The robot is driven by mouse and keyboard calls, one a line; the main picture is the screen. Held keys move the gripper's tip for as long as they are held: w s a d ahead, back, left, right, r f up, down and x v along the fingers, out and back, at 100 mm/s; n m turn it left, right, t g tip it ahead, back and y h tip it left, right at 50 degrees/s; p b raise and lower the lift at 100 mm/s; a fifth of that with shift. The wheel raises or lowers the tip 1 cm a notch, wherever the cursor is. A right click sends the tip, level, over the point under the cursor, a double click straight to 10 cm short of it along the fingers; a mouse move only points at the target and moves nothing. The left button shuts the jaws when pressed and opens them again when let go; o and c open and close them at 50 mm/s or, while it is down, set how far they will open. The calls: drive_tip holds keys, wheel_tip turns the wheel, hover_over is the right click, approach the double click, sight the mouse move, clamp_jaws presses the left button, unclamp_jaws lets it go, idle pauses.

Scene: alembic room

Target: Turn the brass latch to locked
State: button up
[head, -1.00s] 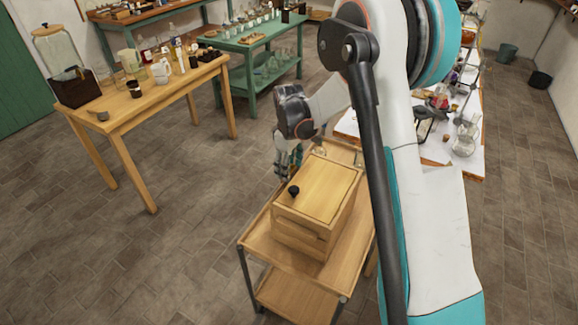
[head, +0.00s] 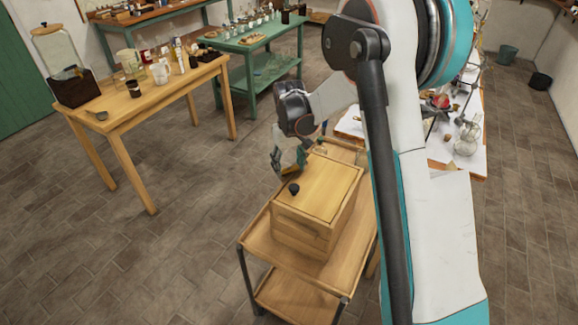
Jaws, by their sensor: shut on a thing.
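A wooden box (head: 322,190) with a flat lid and a small black knob (head: 294,189) stands on the top of a wooden cart. My gripper (head: 287,170) is at the box's far left edge, behind the knob, with its fingers pointing down. The fingers are shut at the side of the box. The brass latch cannot be made out clearly; the fingers and the box hide that spot.
The wooden cart (head: 262,250) has a lower shelf. A wooden table (head: 125,108) with jars and mugs stands at the left, a green table (head: 262,42) behind. A white-topped table (head: 437,160) with glassware is at the right. The floor between is clear.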

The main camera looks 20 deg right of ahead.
sight(289, 168)
drive_tip(key=m+b, duration=0.1)
drive_tip(key=m, duration=0.4)
drive_tip(key=shift+m, duration=0.3)
drive_tip(key=m, duration=0.5)
drive_tip(key=shift+b, duration=0.3)
drive_tip(key=o, duration=1.1)
drive_tip(key=shift+c, duration=0.2)
wheel_tip(289, 168, up, 12)
drive_tip(key=shift+s, duration=0.1)
